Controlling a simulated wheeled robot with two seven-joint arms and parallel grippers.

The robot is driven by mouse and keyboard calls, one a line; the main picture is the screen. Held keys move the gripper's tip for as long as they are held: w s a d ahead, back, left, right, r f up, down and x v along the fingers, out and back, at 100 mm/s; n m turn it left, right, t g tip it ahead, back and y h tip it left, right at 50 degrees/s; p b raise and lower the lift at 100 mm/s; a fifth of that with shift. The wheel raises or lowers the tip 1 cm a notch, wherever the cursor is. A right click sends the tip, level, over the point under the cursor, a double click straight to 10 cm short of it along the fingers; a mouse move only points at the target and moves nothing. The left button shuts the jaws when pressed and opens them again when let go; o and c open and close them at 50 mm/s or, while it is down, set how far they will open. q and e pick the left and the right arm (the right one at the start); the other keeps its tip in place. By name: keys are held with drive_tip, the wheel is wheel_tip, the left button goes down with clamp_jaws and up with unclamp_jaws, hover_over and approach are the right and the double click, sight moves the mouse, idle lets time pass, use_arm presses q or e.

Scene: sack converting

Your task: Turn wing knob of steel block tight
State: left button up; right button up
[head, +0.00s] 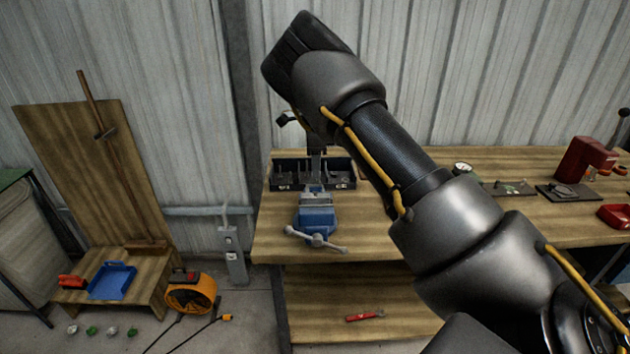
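A blue vise (317,221) with a grey metal upper part stands at the front edge of the wooden workbench. A light grey winged handle (316,238) sits low on its front, its arms spread left and right and slightly tilted. I cannot tell for certain which part is the steel block. My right arm rises from the lower right across the view, and its dark far end is above and behind the vise, apart from the handle. My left gripper is not in view.
A black compartment tray (342,182) lies behind the vise. A dial gauge (462,169), flat dark plates (510,187) and a red press (585,160) are at the right. A red tool (364,316) lies on the lower shelf. A blue tray (112,281) and an orange reel (190,297) are at the left.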

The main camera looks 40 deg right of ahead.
sight(316, 187)
wheel_tip(316, 187, down, 6)
drive_tip(key=shift+r+p, duration=0.1)
drive_tip(key=shift+p, duration=0.55)
drive_tip(key=shift+c, duration=0.3)
clamp_jaws()
